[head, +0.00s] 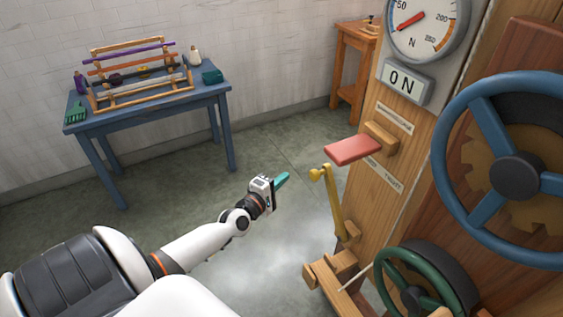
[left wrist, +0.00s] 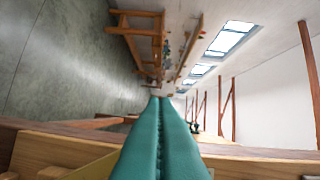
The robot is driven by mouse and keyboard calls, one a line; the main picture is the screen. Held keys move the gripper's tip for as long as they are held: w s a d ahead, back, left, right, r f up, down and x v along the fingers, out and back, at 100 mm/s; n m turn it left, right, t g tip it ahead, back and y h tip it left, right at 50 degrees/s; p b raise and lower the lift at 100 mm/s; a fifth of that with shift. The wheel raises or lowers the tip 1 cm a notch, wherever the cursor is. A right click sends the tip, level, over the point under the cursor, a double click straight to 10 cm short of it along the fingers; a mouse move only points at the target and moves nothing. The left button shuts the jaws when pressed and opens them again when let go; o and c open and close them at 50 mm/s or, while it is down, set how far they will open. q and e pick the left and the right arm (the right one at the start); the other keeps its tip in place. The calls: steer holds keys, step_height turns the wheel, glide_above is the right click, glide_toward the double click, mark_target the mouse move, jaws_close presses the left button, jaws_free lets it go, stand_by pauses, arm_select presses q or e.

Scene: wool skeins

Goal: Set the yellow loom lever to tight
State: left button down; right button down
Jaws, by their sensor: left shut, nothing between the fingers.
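The yellow loom lever (head: 334,205) stands on the wooden loom side at the right of the head view, tilted a little, with a round knob at its top. My left gripper (head: 282,180) is shut and empty, its teal fingers pointing toward the lever. In the picture it is left of the knob and apart from it. The teal fingers also show in the left wrist view (left wrist: 160,130), pressed together, with wooden beams around them. The lever cannot be made out clearly there. My right gripper is not in view.
A red paddle (head: 353,150) sticks out above the lever. A blue handwheel (head: 516,85) and a green handwheel (head: 408,280) are on the right. A blue table (head: 150,118) stands far left; open floor lies between.

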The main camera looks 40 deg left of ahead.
arm_select(q)
steer(key=w+d+p, duration=0.2)
steer(key=w+d, duration=0.1)
steer(key=w, duration=0.2)
steer(key=shift+w+d, duration=0.3)
steer(key=s+d+r+m+t+h, duration=0.1)
steer(key=s+d+m, duration=0.2)
steer(key=d, duration=0.4)
steer(key=s+d+r+m+t+h, duration=0.1)
steer(key=s+d+m, duration=0.2)
steer(key=d+m, duration=0.2)
steer(key=s+d+r+m+t+h, duration=0.1)
steer(key=d+m, duration=0.3)
steer(key=d, duration=0.4)
steer(key=shift+s+d+r+m+t, duration=0.15)
steer(key=shift+s+d+m+t, duration=0.25)
steer(key=shift+s, duration=0.5)
